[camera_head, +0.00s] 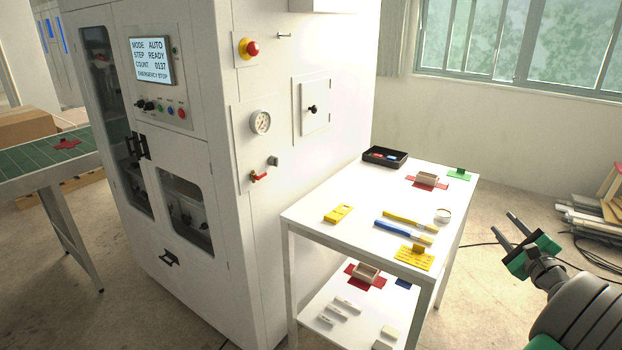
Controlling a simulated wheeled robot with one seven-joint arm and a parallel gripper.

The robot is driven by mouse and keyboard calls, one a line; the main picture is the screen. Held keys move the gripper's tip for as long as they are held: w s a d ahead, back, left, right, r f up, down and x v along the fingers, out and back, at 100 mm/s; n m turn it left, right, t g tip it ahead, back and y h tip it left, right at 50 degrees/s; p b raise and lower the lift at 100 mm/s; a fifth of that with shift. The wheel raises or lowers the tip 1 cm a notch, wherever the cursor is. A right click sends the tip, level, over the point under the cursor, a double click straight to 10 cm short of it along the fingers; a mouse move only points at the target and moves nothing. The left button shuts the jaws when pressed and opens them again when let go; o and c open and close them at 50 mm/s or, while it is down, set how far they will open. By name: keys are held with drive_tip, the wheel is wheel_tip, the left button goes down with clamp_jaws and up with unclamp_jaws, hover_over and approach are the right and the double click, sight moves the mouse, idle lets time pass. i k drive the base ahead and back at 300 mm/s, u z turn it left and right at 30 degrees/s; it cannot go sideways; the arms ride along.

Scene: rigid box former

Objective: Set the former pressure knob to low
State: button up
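The white former machine (297,230) stands at left centre. On its right side are a round pressure gauge (261,122), a small grey knob (273,160) below it, and a red-handled valve (259,177). A black knob (312,109) sits on a separate square plate (322,122) to the right. I cannot tell which knob sets pressure; no markings are readable. My gripper (501,221) is at the right, beyond the table, far from the machine. Its two fingers are apart and empty.
A white table (320,194) with tools, a black tray (384,157) and small boxes stands between my gripper and the machine. A red emergency button (252,48) is on the machine. The display (152,61) reads EMERGENCY STOP. Boards (590,222) and cables lie at the right.

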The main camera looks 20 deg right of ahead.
sight(273, 161)
drive_tip(key=z, duration=0.7)
drive_tip(key=i, duration=0.85)
drive_tip(key=u, duration=2.35)
